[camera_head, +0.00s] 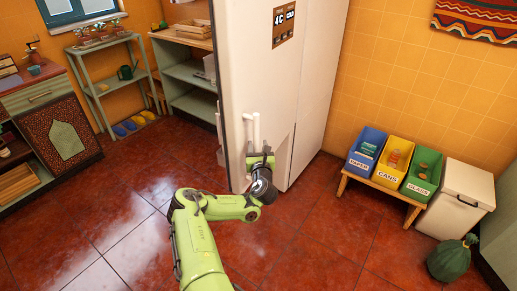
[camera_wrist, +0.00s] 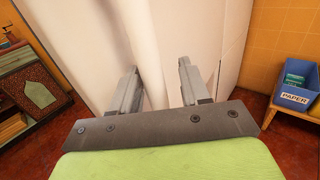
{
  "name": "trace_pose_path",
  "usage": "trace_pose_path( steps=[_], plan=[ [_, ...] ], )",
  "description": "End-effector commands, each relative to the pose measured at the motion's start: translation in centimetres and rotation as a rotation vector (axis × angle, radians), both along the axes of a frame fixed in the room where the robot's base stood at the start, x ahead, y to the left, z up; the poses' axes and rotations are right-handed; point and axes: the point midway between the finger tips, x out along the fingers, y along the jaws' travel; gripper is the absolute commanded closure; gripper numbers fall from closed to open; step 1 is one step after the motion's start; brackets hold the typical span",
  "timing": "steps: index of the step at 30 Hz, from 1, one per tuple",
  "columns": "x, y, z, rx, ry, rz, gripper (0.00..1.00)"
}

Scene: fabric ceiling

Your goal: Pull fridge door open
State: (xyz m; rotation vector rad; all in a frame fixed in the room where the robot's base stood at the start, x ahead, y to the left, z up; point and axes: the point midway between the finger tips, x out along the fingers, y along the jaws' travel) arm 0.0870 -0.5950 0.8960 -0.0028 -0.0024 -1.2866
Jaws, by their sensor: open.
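The white fridge (camera_head: 265,70) stands tall in the middle of the head view, with a dark display panel on its upper front. A pale vertical handle (camera_head: 257,130) shows on its front, just above my gripper. My gripper (camera_head: 262,160) is at the lower end of this handle, close to the fridge front. In the wrist view, my gripper's two grey fingers (camera_wrist: 158,85) are apart and point at the white fridge surface (camera_wrist: 215,35). A pale upright bar-like shape (camera_wrist: 150,60) shows between them; I cannot tell whether either finger touches it.
Blue, yellow and green bins (camera_head: 393,165) sit on a low wooden bench at right, beside a white bin (camera_head: 455,200) and a green bag (camera_head: 452,258). Green shelves (camera_head: 115,85) and a cabinet (camera_head: 50,125) stand at left. The red tiled floor (camera_head: 110,220) is clear at front left.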

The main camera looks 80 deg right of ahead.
Motion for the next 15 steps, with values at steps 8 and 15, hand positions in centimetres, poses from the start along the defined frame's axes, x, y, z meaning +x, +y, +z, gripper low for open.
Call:
trace_pose_path(
  steps=[8, 15],
  plan=[
    [-0.5, 1.3, -0.4, -0.013, -0.006, -0.001, 0.54],
    [-1.1, 3.2, -0.7, -0.002, -0.005, -0.008, 0.54]
  ],
)
